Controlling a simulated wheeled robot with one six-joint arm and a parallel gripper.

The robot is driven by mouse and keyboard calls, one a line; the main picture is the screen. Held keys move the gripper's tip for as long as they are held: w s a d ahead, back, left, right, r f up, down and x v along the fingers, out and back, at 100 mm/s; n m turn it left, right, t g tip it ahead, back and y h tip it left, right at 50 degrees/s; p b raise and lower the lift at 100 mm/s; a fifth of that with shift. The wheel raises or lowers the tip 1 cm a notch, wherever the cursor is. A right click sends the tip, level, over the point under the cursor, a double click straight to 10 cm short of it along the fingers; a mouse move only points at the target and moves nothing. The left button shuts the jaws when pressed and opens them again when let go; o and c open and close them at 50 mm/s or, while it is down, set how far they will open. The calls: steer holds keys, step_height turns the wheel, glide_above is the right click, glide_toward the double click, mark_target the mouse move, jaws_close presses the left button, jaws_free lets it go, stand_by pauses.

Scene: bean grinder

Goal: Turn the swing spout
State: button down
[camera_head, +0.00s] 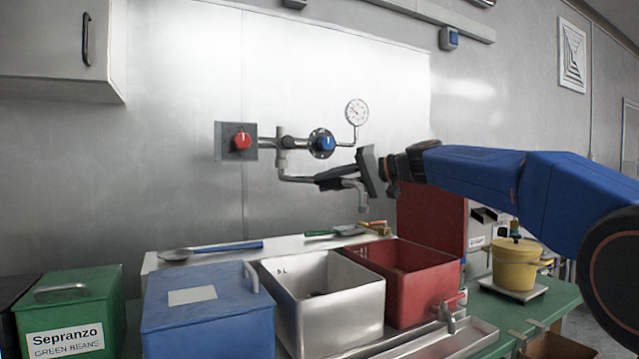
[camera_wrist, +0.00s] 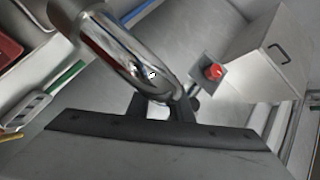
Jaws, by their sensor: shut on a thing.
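The swing spout (camera_head: 299,179) is a chrome pipe that runs right from a vertical wall pipe. Its bent outlet (camera_head: 362,200) points down, past my gripper. My gripper (camera_head: 330,178) is dark and comes in from the right, shut on the spout's horizontal part. In the wrist view the chrome spout (camera_wrist: 118,48) fills the upper left. There my gripper (camera_wrist: 160,108) has its fingers around the pipe, which hides part of them.
A red-handled valve (camera_head: 242,140), a blue-handled valve (camera_head: 323,143) and a gauge (camera_head: 357,112) sit above the spout. Below stand an open steel bin (camera_head: 335,325), an open red bin (camera_head: 423,301) and a closed blue bin (camera_head: 207,325). A yellow pot (camera_head: 514,270) stands right.

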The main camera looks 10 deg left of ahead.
steer(key=shift+w+d+n+g+y, duration=0.1)
steer(key=shift+w+d+n+g, duration=0.25)
steer(key=shift+w+g, duration=0.25)
steer(key=shift+w+d+n+g+y, duration=0.1)
steer(key=shift+w+d+n+g, duration=0.15)
steer(key=shift+w+n+g, duration=0.25)
steer(key=shift+w+d+n+g+y, duration=0.1)
steer(key=shift+w+d+n+g, duration=0.2)
steer(key=shift+w+g, duration=0.3)
steer(key=shift+w, duration=0.1)
steer(key=c, duration=1.6)
jaws_free()
steer(key=v, duration=1.2)
